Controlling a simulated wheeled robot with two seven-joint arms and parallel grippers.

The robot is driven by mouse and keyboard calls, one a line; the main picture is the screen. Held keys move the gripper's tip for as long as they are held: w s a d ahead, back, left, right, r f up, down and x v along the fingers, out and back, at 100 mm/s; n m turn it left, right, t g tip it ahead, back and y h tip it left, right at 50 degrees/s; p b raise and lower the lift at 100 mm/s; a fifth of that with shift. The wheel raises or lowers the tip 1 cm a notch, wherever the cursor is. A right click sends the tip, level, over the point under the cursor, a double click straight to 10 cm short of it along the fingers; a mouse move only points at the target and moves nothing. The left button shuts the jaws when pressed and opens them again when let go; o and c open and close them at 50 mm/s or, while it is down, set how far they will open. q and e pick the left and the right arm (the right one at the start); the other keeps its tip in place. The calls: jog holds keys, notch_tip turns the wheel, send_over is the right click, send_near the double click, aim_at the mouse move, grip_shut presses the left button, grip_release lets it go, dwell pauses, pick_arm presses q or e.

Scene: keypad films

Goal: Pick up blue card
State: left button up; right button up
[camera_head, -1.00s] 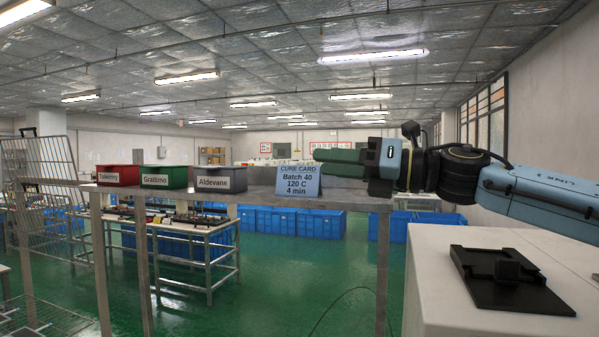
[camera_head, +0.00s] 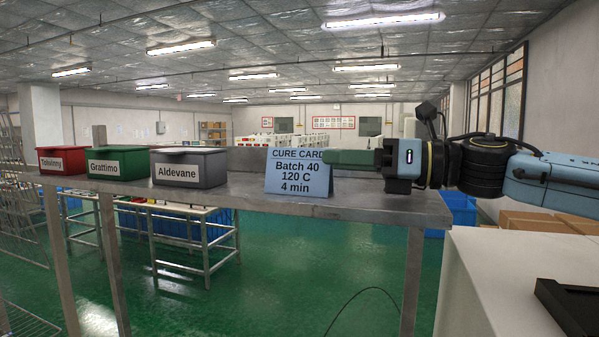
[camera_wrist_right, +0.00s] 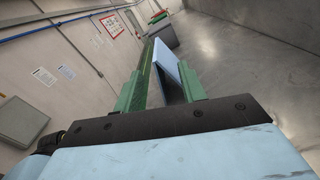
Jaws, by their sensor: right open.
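The blue card (camera_head: 298,173) is a folded tent sign reading "CURE CARD, Batch 40, 120 C, 4 min". It stands upright near the front edge of the grey metal shelf (camera_head: 380,200). My right gripper (camera_head: 330,157) comes in from the right, its green fingers level with the card's upper right edge. In the right wrist view the blue card (camera_wrist_right: 167,68) stands between the two spread fingers of my right gripper (camera_wrist_right: 165,55). The gripper is open, and I cannot tell whether either finger touches the card. My left gripper is not in view.
A grey bin (camera_head: 188,168) labelled Aldevane, a green bin (camera_head: 117,165) and a red bin (camera_head: 62,160) stand left of the card on the shelf. A white cabinet (camera_head: 500,280) is at the front right. The shelf between card and grey bin is clear.

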aim_at(299, 161)
jog(key=shift+w+a+f, duration=0.2)
jog(key=shift+a, duration=0.15)
jog(key=shift+w+a, duration=0.15)
jog(key=shift+a, duration=0.05)
jog(key=x, duration=0.6)
jog(key=shift+a, duration=0.2)
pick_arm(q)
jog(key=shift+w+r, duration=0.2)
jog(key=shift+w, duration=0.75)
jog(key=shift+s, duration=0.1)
pick_arm(e)
grip_shut()
